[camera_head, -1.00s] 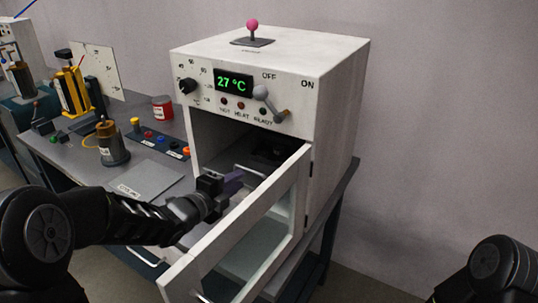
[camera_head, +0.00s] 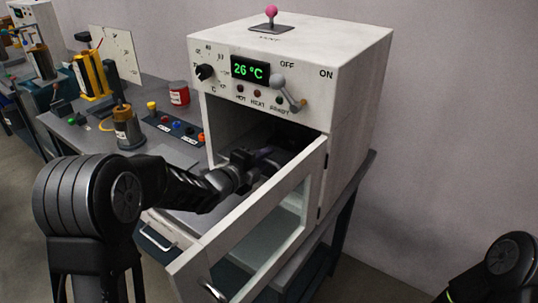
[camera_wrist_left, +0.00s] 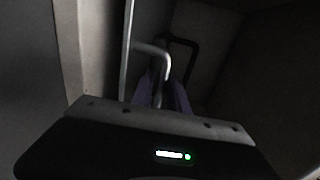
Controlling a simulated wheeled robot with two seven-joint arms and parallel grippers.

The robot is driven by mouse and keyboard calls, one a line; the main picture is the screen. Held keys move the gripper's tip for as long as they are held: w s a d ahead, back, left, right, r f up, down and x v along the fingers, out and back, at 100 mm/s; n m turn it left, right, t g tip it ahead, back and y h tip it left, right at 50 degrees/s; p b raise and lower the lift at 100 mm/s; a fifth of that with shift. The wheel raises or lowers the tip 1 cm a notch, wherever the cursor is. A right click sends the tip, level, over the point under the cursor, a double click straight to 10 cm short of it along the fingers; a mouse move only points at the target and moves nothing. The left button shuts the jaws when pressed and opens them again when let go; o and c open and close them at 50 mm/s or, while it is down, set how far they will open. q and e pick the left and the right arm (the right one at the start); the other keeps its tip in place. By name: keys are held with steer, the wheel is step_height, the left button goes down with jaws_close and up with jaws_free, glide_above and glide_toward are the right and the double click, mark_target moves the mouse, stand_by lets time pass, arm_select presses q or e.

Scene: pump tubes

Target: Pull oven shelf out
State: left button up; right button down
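The white oven (camera_head: 355,105) stands on a bench with its glass door (camera_head: 265,225) swung open. A second, darker bent bar (camera_wrist_left: 185,48) lies just behind. The shelf is mostly hidden in shadow. My right gripper is out of view.
The oven door juts toward me beside my left forearm. On the bench at left are a red can (camera_head: 179,94), a brass cylinder (camera_head: 126,130), a button strip (camera_head: 172,130) and a yellow stand (camera_head: 92,78). The floor at right is clear.

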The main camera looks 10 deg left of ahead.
arm_select(q)
steer(key=shift+x, duration=1.05)
steer(key=shift+c, duration=0.3)
jaws_close()
stand_by(0.3)
